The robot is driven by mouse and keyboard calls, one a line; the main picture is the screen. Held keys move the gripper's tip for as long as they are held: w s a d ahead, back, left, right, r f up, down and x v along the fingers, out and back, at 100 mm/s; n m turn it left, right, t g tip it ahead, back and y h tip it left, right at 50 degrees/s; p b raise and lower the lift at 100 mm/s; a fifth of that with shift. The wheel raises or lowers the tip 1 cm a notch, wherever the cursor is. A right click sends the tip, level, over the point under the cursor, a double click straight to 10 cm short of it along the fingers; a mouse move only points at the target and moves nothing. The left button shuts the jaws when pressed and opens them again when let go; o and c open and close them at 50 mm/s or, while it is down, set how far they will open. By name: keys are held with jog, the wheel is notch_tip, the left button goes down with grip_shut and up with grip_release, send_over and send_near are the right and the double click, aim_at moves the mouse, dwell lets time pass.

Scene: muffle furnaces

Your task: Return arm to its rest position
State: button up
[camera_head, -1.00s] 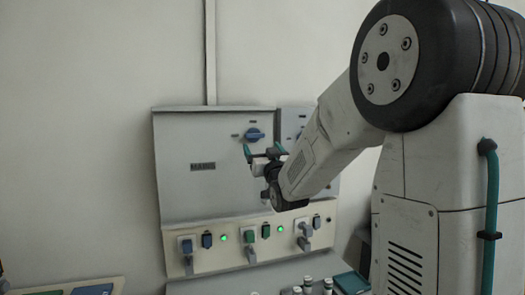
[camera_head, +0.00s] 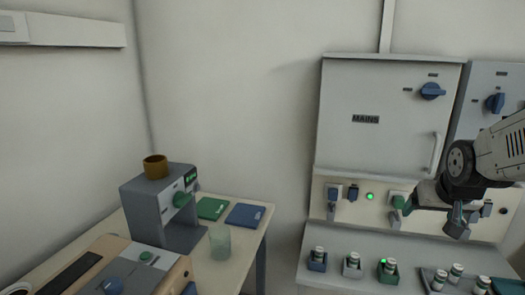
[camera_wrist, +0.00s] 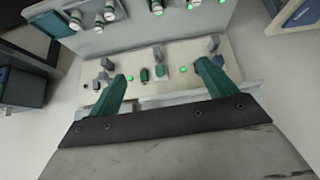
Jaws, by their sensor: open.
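My arm reaches in from the right edge in the head view. My gripper (camera_head: 428,212) hangs in front of the panel's lower strip, at the right. In the wrist view my gripper (camera_wrist: 160,75) shows two teal fingers spread wide with nothing between them. Beyond the fingers is the cream strip (camera_wrist: 178,70) with plugs and green lights. In the head view the grey MAINS cabinet (camera_head: 385,155) with a blue rotary knob (camera_head: 432,91) stands behind and to the left of the arm. Contact between gripper and panel cannot be told.
Vials in small holders (camera_head: 352,265) stand on the ledge below the panel. At the left, a table (camera_head: 245,245) carries a grey machine (camera_head: 150,212) with a brown cup (camera_head: 156,167) on top, a glass (camera_head: 220,243) and booklets. Bare floor and wall lie between table and panel.

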jog(key=s+a+n+g, duration=0.1)
jog(key=s+a, duration=0.3)
jog(key=s, duration=0.4)
jog(key=s+a+r+n+g+y, duration=0.1)
jog(key=s+a, duration=0.3)
jog(key=s, duration=0.4)
jog(key=s+a+r+n+g+y, duration=0.1)
jog(key=s+a+g, duration=0.2)
jog(key=s, duration=0.5)
jog(key=shift+a, duration=0.5)
